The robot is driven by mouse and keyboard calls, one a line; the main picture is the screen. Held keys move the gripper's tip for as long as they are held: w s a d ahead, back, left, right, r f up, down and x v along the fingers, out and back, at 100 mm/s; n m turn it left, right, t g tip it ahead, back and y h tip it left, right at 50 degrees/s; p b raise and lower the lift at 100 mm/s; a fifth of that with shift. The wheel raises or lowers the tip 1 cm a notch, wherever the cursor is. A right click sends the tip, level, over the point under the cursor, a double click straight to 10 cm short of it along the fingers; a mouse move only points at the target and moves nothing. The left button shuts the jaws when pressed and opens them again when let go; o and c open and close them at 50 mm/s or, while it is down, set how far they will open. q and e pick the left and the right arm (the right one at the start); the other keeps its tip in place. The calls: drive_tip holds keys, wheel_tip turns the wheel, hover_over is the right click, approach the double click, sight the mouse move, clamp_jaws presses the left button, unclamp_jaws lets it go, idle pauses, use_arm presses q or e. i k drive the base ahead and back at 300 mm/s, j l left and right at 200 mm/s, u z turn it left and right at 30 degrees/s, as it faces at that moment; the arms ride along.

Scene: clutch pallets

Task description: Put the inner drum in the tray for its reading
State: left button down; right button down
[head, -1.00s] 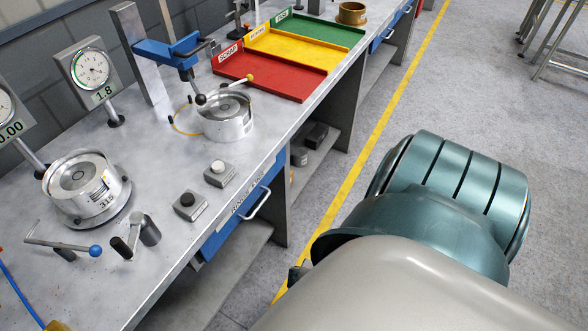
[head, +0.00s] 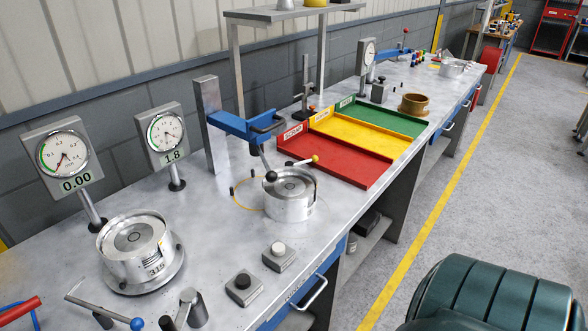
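Two metal drums stand on the bench, and I cannot tell which the task calls inner. One drum (head: 134,246), marked 315, sits on a round base at the left, near a dial gauge (head: 62,157) showing 0.00. The other drum (head: 289,196) stands mid-bench beside a blue arm (head: 240,127) and a ball-ended lever; a second gauge (head: 162,134) shows 1.8. Three joined trays lie to its right: red (head: 345,168), labelled SCRAP, yellow (head: 390,143), and green (head: 375,116). The yellow and green labels are too small to read surely. Neither gripper is in view.
Two button boxes (head: 244,288) (head: 279,256) and a ball-ended crank handle (head: 103,312) are near the front edge. A brown ring (head: 414,105) stands beyond the trays. A shelf (head: 294,11) rises behind. Open floor (head: 480,170) lies right of the yellow line.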

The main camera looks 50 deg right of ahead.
sight(292, 198)
drive_tip(key=l, duration=1.2)
drive_tip(key=l+u, duration=0.1)
drive_tip(key=l, duration=1.15)
drive_tip(key=k+l, duration=0.15)
drive_tip(key=l, duration=1.05)
